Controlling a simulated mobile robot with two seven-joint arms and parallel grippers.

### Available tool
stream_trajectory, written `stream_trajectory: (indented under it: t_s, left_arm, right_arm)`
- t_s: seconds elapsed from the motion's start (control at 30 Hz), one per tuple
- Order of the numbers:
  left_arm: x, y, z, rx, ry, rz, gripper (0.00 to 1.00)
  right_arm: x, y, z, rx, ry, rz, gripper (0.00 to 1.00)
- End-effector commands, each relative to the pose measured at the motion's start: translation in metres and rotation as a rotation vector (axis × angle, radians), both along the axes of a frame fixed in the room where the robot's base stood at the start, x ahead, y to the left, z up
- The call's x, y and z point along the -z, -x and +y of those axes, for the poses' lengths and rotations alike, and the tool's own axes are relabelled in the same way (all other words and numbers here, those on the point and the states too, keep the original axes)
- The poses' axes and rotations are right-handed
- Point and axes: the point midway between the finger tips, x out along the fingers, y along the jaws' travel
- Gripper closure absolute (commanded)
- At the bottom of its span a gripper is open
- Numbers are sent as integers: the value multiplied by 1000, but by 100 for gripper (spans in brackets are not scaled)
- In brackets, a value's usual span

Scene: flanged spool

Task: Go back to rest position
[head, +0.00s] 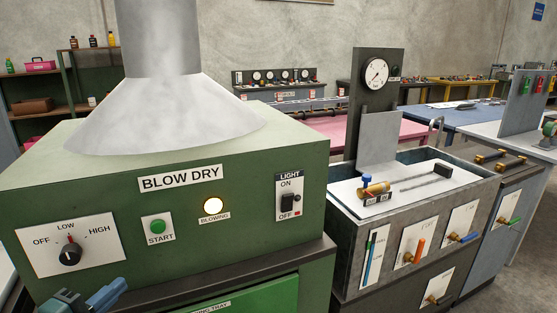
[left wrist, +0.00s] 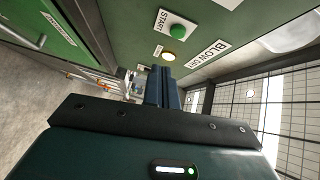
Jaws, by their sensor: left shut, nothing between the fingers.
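My left gripper (head: 112,292) shows at the bottom left of the head view, in front of the green blow-dry cabinet (head: 120,185) and below its dial. In the left wrist view its blue fingers (left wrist: 162,75) are together with nothing between them. They point toward the cabinet front, near the lit BLOWING lamp (left wrist: 169,57) and the green START button (left wrist: 178,32). The dial (head: 70,254) points about at LOW, and the lamp is lit in the head view too (head: 214,205). My right gripper is not in view. I make out no flanged spool.
Right of the cabinet is a grey test basin (head: 343,228) with a brass fitting (head: 376,189), a gauge (head: 375,73) and several valve handles. A large grey hood (head: 165,110) stands on the cabinet. A green drawer (head: 240,305) is below. Benches stand behind.

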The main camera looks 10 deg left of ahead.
Motion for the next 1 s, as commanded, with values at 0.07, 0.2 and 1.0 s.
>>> stream_trajectory:
  t_s: [0.07, 0.2, 1.0]
  left_arm:
    - [39, 11, -5, -78, 184, 100, 100]
    - [122, 39, -45, -226, 592, 333, 100]
    - [215, 100, -209, -383, 1263, 800, 100]
  right_arm:
    - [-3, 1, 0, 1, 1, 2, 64]
    - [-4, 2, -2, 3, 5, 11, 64]
    - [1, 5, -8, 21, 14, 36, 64]
